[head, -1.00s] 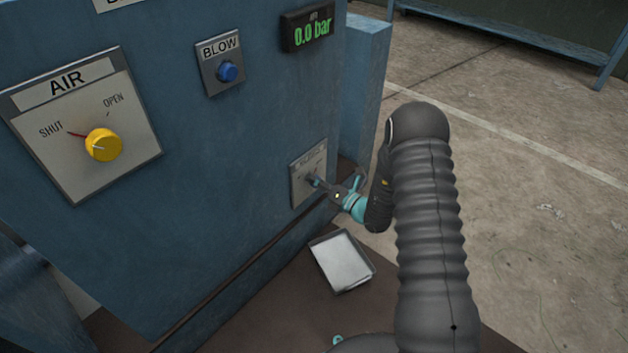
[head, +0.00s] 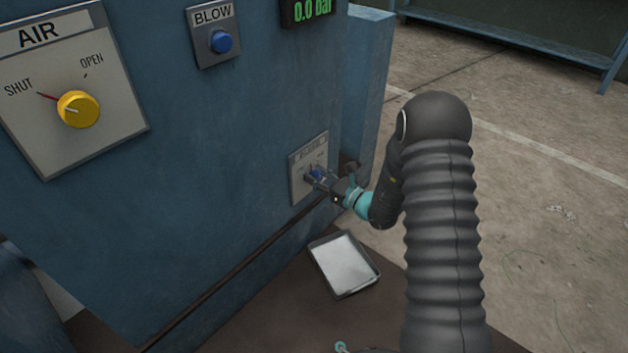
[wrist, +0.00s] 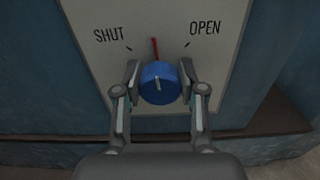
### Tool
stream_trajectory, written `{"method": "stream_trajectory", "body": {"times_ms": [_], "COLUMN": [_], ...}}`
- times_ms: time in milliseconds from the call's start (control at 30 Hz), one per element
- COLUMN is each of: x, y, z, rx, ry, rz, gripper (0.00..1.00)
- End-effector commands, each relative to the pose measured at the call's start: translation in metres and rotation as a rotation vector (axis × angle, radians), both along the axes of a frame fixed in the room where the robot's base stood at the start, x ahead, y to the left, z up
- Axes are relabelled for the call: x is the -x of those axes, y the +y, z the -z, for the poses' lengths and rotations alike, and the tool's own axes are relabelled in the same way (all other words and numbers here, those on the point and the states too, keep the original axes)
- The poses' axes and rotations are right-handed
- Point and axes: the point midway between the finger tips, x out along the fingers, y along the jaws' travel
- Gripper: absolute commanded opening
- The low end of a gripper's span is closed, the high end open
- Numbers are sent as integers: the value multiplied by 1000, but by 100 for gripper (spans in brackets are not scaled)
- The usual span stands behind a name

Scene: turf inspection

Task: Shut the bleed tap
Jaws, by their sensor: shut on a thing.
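The bleed tap is a blue round knob (wrist: 158,88) on a pale plate (wrist: 223,62) marked SHUT at left and OPEN at right. Its red pointer stands nearly straight up, between the two marks. My gripper (wrist: 160,75) has one finger on each side of the knob and is shut on it. In the head view the knob (head: 317,174) shows small at the tips of my gripper (head: 320,179), low on the blue cabinet's front. The plate's lettering is too small to read there.
A yellow AIR knob (head: 78,109) points at SHUT. A blue BLOW button (head: 221,41) is above, beside a display reading 0.0 bar (head: 307,10). A shallow metal tray (head: 343,265) lies on the brown ledge below the tap. Open concrete floor (head: 540,240) is at right.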

Motion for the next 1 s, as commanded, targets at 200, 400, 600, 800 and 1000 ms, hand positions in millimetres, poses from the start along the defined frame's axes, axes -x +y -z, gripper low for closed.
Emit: {"method": "stream_trajectory", "body": {"times_ms": [200,400,600,800,1000], "x": [0,-1,-1,-1,-1], "y": [-2,-3,-3,-3,-4], "z": [1,0,0,0,0], "rx": [125,237,331,397,434], "ry": [-159,-301,-419,-504,-551], "rz": [6,7,8,10,11], "gripper": [5,5,5,5,5]}}
